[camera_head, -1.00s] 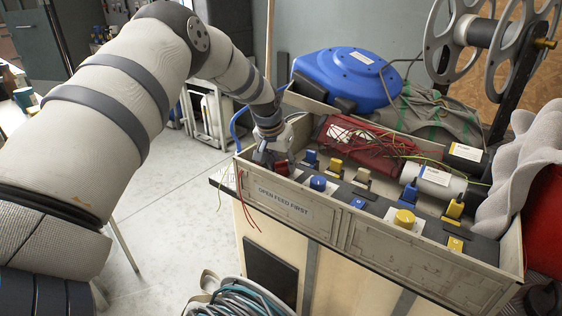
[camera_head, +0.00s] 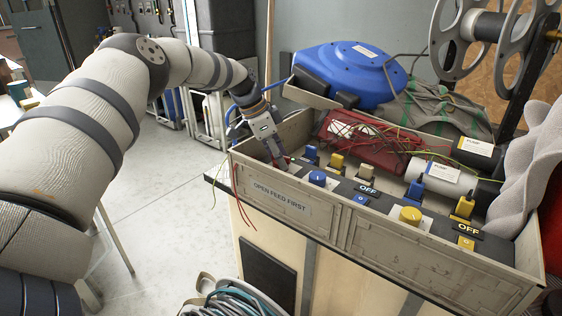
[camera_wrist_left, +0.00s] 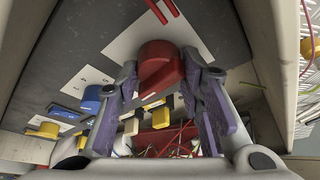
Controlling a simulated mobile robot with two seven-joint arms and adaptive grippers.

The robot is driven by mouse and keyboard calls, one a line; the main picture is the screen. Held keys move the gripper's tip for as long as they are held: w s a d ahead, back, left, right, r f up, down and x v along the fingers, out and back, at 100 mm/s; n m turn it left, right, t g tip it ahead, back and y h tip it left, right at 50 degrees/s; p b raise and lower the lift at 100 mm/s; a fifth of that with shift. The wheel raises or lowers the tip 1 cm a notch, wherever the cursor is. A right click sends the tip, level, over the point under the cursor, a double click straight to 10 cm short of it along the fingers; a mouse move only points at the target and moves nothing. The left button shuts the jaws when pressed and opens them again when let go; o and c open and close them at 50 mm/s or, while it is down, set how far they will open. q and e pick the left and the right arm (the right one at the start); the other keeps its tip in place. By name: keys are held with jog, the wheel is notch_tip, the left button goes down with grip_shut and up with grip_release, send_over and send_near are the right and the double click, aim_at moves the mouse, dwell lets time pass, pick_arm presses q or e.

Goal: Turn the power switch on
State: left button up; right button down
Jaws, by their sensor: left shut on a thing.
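My left gripper (camera_head: 281,160) reaches down into the left end of the open panel box. In the left wrist view its two fingers stand on either side of a red knob (camera_wrist_left: 160,66) on a white plate and are shut on it. In the head view the fingers mostly hide this knob; only a bit of red shows. No word naming the power switch is readable. To its right are a blue knob (camera_head: 317,178) and a yellow knob (camera_head: 410,214), each on a white plate, with OFF signs (camera_head: 368,189) nearby. My right gripper is in neither view.
The box's front wall (camera_head: 280,202) reads "OPEN FEED FIRST". Blue and yellow levers (camera_head: 337,162) stand behind the knobs. Behind them are a red block with loose wires (camera_head: 365,145), a white pump cylinder (camera_head: 440,179) and a blue hose reel (camera_head: 348,76). Coiled hose (camera_head: 235,304) lies below the front.

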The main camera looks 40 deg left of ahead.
pick_arm(q)
jog(key=shift+f+m+b, duration=0.1)
jog(key=shift+m+b, duration=0.25)
jog(key=shift+m, duration=0.25)
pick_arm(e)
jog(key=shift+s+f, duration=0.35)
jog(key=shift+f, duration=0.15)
pick_arm(q)
jog(key=o, duration=1.1)
jog(key=shift+o, duration=0.2)
jog(key=v, duration=1.2)
jog(key=shift+w, duration=0.15)
